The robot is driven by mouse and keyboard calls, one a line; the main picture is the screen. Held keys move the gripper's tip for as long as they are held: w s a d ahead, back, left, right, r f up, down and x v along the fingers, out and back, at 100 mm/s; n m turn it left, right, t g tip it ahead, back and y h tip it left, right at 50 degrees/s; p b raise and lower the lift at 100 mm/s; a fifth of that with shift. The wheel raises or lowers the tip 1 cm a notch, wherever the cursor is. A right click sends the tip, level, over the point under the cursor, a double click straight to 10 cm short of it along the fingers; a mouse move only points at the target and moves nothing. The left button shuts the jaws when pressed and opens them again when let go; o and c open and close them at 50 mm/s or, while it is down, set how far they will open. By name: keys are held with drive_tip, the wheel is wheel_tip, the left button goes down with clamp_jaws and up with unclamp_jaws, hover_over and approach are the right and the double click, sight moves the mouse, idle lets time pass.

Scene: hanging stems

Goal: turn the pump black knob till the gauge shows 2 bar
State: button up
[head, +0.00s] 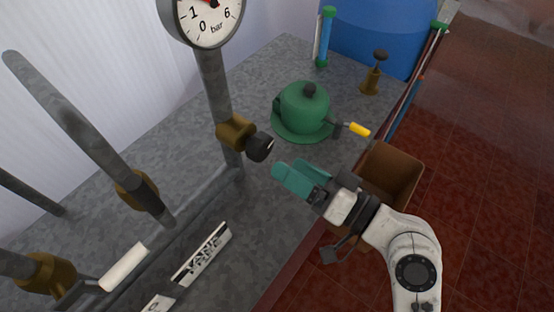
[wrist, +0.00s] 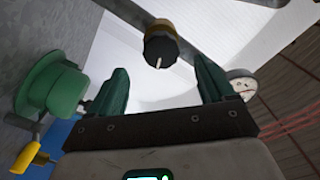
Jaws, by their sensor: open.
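The gauge (head: 208,18) stands on a grey pipe at the top of the head view, its face cut off by the edge. 0, 1 and 6 show, with part of a red needle; I cannot read its value. A black knob (head: 261,147) sticks out from a brass fitting (head: 236,133) on this pipe. My gripper (head: 290,180) is open and empty, just right of and below the knob, apart from it. In the wrist view the knob (wrist: 160,50) with its white mark lies ahead, between the green fingers (wrist: 163,82).
A green round device (head: 304,108) with a black top and yellow-ended lever (head: 359,129) stands behind my gripper. A brown bin (head: 390,175) is at the right. Other pipes (head: 80,125), a lettered plate (head: 202,254) and a blue tank (head: 375,35) surround the grey bench.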

drive_tip(key=shift+b+v, duration=0.4)
drive_tip(key=shift+v, duration=1.6)
drive_tip(key=s+d+f+g+h, duration=0.2)
drive_tip(key=s+d+f+h, duration=0.15)
drive_tip(key=f, duration=0.45)
drive_tip(key=s+d+f+g+h, duration=0.2)
drive_tip(key=d+f+h, duration=0.25)
drive_tip(key=f, duration=0.35)
drive_tip(key=s+d+f+m+g+h, duration=0.1)
drive_tip(key=s+d+f+g+h, duration=0.5)
drive_tip(key=s+d, duration=0.6)
drive_tip(key=shift+s+f+m, duration=0.4)
drive_tip(key=shift+f, duration=0.35)
drive_tip(key=shift+w, duration=0.1)
